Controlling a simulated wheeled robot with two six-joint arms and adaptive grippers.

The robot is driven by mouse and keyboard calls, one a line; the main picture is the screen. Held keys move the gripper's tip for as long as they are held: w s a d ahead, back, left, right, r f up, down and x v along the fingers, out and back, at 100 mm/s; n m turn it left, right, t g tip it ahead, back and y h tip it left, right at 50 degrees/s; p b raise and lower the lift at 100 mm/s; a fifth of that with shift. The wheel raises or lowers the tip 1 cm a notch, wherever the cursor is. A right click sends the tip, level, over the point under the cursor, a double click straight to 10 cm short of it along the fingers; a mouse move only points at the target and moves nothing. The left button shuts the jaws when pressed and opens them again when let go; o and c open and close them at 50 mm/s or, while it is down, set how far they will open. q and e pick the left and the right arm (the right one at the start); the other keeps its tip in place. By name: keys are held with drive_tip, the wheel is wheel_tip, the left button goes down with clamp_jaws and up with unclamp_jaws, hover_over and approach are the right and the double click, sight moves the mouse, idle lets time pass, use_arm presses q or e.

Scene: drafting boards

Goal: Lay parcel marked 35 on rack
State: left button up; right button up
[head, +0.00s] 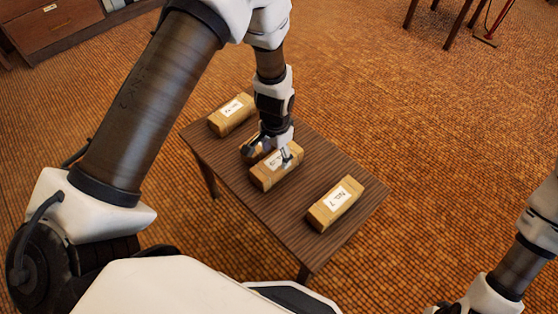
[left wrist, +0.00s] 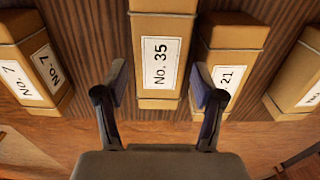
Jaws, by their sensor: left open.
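The parcel marked No. 35 (left wrist: 161,62) is a tan box with a white label, in the middle of the left wrist view. In the head view this parcel (head: 268,181) lies on a dark wooden table, its label partly hidden by my left gripper (head: 270,154). My left gripper is open, with one finger to each side of the parcel in the left wrist view (left wrist: 160,86). I cannot tell whether the fingers touch it. My right gripper is out of view. I see no rack that I can make out.
The parcel marked No. 7 (head: 336,203) lies at the table's near right end. The parcel marked 21 (left wrist: 228,65) is close beside No. 35. Another parcel (head: 231,114) lies at the far end. The table (head: 225,158) stands on an orange floor; a drawer cabinet (head: 50,25) is behind.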

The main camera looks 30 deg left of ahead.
sight(277, 160)
use_arm(q)
drive_tip(key=f+b, duration=0.1)
drive_tip(key=f, duration=0.4)
drive_tip(key=shift+w+f, duration=0.1)
drive_tip(key=shift+w, duration=0.1)
clamp_jaws()
